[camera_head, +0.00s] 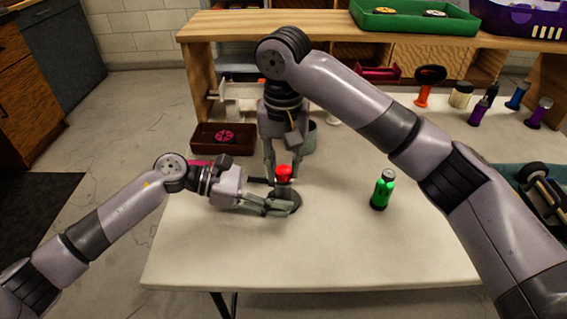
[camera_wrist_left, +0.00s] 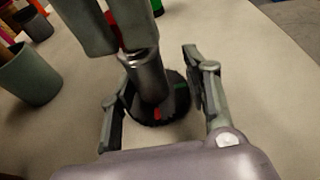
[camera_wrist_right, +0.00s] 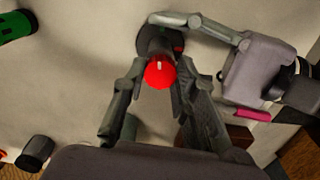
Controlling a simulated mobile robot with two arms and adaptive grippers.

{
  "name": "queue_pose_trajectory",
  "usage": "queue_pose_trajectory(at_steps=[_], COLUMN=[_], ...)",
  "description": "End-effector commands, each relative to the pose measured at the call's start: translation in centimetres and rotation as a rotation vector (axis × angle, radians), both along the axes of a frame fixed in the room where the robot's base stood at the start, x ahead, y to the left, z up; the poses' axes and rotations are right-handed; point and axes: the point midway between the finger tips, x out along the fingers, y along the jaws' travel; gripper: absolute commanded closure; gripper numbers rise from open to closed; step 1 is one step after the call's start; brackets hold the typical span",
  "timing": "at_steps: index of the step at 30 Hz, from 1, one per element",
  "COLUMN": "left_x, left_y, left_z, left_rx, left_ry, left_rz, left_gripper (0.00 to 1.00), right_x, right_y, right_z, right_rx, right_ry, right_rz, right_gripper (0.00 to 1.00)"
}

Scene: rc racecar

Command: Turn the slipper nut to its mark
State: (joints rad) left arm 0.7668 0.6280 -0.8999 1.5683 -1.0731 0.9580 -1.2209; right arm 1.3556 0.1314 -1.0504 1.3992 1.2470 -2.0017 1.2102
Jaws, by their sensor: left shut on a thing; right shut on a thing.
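The red slipper nut (camera_head: 284,172) sits on top of an upright grey post (camera_wrist_left: 147,78) with a round dark base (camera_wrist_left: 178,92) on the table. In the right wrist view the nut (camera_wrist_right: 160,72) shows a pale line on top. In the left wrist view the base bears a red mark (camera_wrist_left: 157,114) and a green mark (camera_wrist_left: 181,113), a little apart. My left gripper (camera_head: 291,205) is shut low around the base from the left. My right gripper (camera_wrist_right: 160,88) reaches down from above and is shut on the red nut; its fingers partly hide the nut in the left wrist view.
A green bottle (camera_head: 383,189) stands to the right on the white table (camera_head: 340,255). A brown tray (camera_head: 205,146) with a pink wheel lies behind left. A grey-green cup (camera_wrist_left: 30,75) stands close behind the post. The table front is clear.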

Motion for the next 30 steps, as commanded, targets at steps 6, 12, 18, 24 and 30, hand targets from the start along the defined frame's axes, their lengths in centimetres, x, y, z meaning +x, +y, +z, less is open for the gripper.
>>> queue_pose_trajectory(at_steps=[6,12,18,24,30], left_x=[-0.13,-0.13,-0.12,-0.12,-0.11], left_y=[0.03,0.03,0.03,0.03,0.04], left_z=[-0.19,-0.19,-0.19,-0.20,-0.20], left_rx=[0.003,0.003,0.003,0.003,0.003], left_ry=[0.002,0.002,0.002,0.003,0.003], left_rz=[-0.004,-0.004,-0.004,-0.003,-0.002], left_gripper=[0.80,0.80,0.80,0.80,0.80], right_x=[0.10,0.10,0.10,0.10,0.08], right_y=[-0.12,-0.12,-0.12,-0.11,-0.10], right_z=[0.03,0.03,0.03,0.03,0.03], right_rx=[-0.001,-0.001,-0.001,-0.001,-0.001], right_ry=[-0.002,-0.003,-0.003,-0.003,-0.002], right_rz=[-0.103,-0.146,-0.157,-0.156,-0.155], right_gripper=[1.00,1.00,1.00,1.00,0.65])
